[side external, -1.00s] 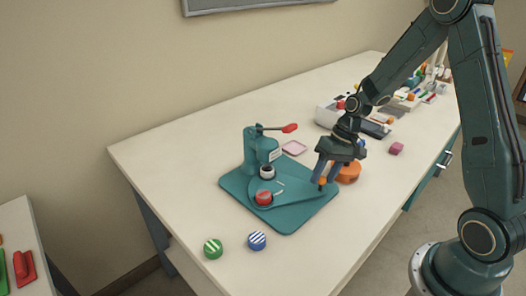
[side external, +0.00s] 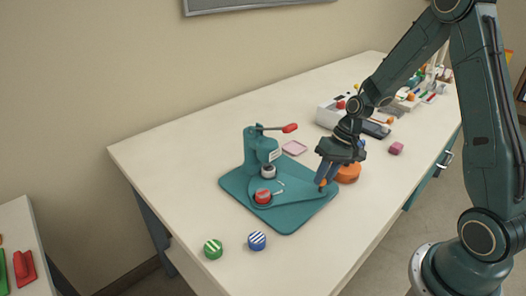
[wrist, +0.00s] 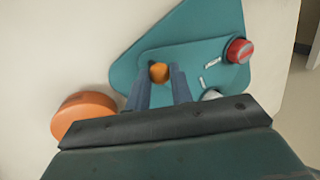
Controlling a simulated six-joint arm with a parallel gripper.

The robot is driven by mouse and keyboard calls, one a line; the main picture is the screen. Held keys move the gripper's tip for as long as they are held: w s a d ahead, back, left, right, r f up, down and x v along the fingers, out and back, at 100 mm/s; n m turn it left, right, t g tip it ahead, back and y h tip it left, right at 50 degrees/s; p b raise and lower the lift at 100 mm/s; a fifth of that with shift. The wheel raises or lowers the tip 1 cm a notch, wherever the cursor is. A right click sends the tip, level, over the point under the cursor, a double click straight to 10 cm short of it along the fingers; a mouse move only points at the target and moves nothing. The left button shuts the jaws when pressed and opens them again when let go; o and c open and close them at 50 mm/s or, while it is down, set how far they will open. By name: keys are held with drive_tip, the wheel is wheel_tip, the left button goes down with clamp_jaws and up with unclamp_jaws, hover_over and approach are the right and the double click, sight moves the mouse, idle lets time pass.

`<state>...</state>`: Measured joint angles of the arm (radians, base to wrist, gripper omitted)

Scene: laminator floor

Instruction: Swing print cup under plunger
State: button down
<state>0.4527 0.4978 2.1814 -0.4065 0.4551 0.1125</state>
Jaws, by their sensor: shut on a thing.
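The teal button press (side external: 250,150) stands on its teal base plate (side external: 290,220), with a red-tipped lever (side external: 289,128) at the top. The plunger (side external: 267,170) is the pale round part on its column. The print cup (side external: 263,196), holding a red-topped piece, sits on the swing plate in front of the plunger, to one side of it. It also shows in the wrist view (wrist: 238,50). My gripper (side external: 323,182) is shut on the orange knob (wrist: 159,72) at the swing plate's far end. Its two fingers lie either side of the knob.
An orange round container (side external: 348,172) stands close beside my gripper. A green striped disc (side external: 213,249) and a blue striped disc (side external: 257,240) lie near the table's front edge. A pink tray (side external: 294,147) lies behind the press. The table's left part is clear.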

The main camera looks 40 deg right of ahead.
drive_tip(key=shift+s+a+m+t+h, duration=0.15)
drive_tip(key=shift+s+a+m+t, duration=0.25)
drive_tip(key=shift+a+m, duration=0.5)
drive_tip(key=shift+s+a+m+t+h, duration=0.2)
drive_tip(key=shift+s+a+m, duration=0.3)
drive_tip(key=shift+m, duration=0.6)
drive_tip(key=shift+s+a+m+t+h, duration=0.15)
drive_tip(key=shift+a+m+t+h, duration=0.2)
drive_tip(key=shift+a+m, duration=1)
drive_tip(key=shift+a+r+m+h, duration=0.1)
drive_tip(key=shift+a+m+h, duration=0.2)
drive_tip(key=shift+a+m, duration=0.55)
drive_tip(key=shift+w+a+m+t+h, duration=0.2)
drive_tip(key=shift+a+m+h, duration=0.1)
drive_tip(key=shift+a+m, duration=0.5)
drive_tip(key=shift+w+a+m+t+h, duration=0.15)
drive_tip(key=shift+a+m+h, duration=0.25)
drive_tip(key=shift+m, duration=0.6)
drive_tip(key=shift+w+a+m+h, duration=0.25)
drive_tip(key=shift+w+a+m, duration=0.1)
drive_tip(key=shift+a+m, duration=0.4)
drive_tip(key=shift+w+a+m+h, duration=0.3)
drive_tip(key=shift+a+m, duration=0.2)
drive_tip(key=shift+m, duration=0.45)
drive_tip(key=shift+w, duration=0.1)
drive_tip(key=c, duration=1.2)
unclamp_jaws()
drive_tip(key=shift+c, duration=0.2)
